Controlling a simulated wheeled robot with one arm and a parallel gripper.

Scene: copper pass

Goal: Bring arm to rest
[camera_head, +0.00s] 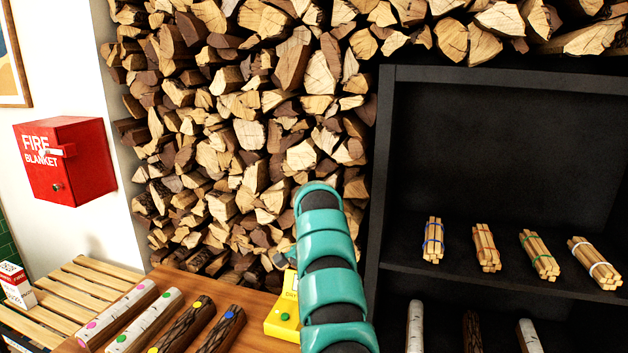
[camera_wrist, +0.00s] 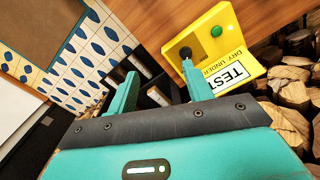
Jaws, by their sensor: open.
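My teal arm with black bands rises from the bottom of the head view, in front of the wood stack. My gripper is mostly hidden behind the arm there. In the wrist view my gripper (camera_wrist: 160,86) is open, its two teal fingers apart, with nothing seen held between them. A yellow tester (camera_wrist: 222,45) with a green button and a "TEST" label is close to the right finger; I cannot tell if they touch. The tester also shows in the head view (camera_head: 284,319), partly hidden by my arm, on the wooden counter (camera_head: 243,290).
Several logs with coloured dots (camera_head: 173,326) lie on the counter, left of the tester. A black shelf (camera_head: 455,278) at right holds small stick bundles and upright logs. Stacked firewood (camera_head: 235,140) fills the back. A red fire blanket box (camera_head: 70,160) hangs at left.

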